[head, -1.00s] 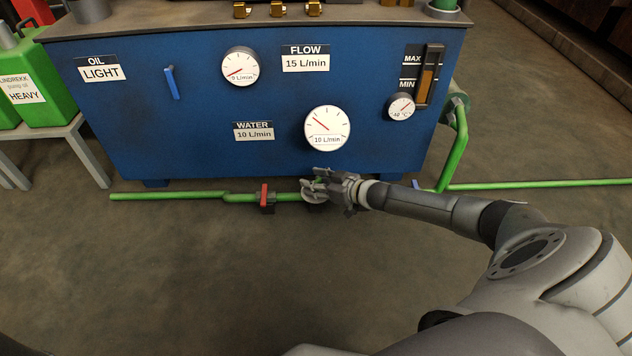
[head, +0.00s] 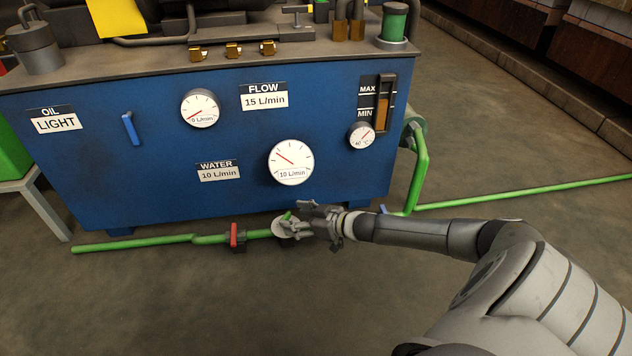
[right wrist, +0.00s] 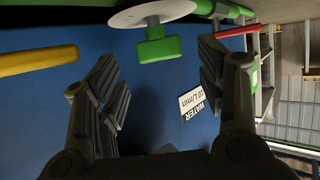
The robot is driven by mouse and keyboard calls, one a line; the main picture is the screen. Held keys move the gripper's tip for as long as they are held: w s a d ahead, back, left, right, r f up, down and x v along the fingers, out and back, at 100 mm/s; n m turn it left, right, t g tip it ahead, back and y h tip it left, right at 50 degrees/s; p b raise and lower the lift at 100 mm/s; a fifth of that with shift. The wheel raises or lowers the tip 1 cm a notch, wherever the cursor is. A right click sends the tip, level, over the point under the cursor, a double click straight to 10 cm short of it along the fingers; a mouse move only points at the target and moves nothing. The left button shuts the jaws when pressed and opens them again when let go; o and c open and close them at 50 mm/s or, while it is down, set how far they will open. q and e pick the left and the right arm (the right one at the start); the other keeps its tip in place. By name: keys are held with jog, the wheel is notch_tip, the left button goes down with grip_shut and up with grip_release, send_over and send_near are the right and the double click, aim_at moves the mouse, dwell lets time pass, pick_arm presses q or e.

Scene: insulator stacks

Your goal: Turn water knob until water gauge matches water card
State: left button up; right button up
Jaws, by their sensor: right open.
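The water knob is a green handle on a pale round disc (head: 281,228) on the floor pipe. In the right wrist view the green knob (right wrist: 157,46) is ahead of my fingers, roughly between them. My right gripper (head: 300,222) is open and empty, beside the knob, and its fingers partly hide it in the head view. It also shows in the right wrist view (right wrist: 158,80), fingers apart. The water gauge (head: 290,162) is white, marked 10 L/min, with its red needle pointing up-left. The water card (head: 219,172) reads 10 L/min. My left gripper is out of view.
The blue machine cabinet (head: 95,185) stands just behind the pipe. A red valve lever (head: 234,235) is left of the knob on the green pipe (head: 130,244). A flow gauge (head: 199,108) and a flow card (head: 264,96) sit higher up. Floor in front is clear.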

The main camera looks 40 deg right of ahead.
jog(key=v, duration=0.7)
jog(key=shift+s, duration=0.2)
jog(key=shift+r, duration=0.15)
dwell(0.4)
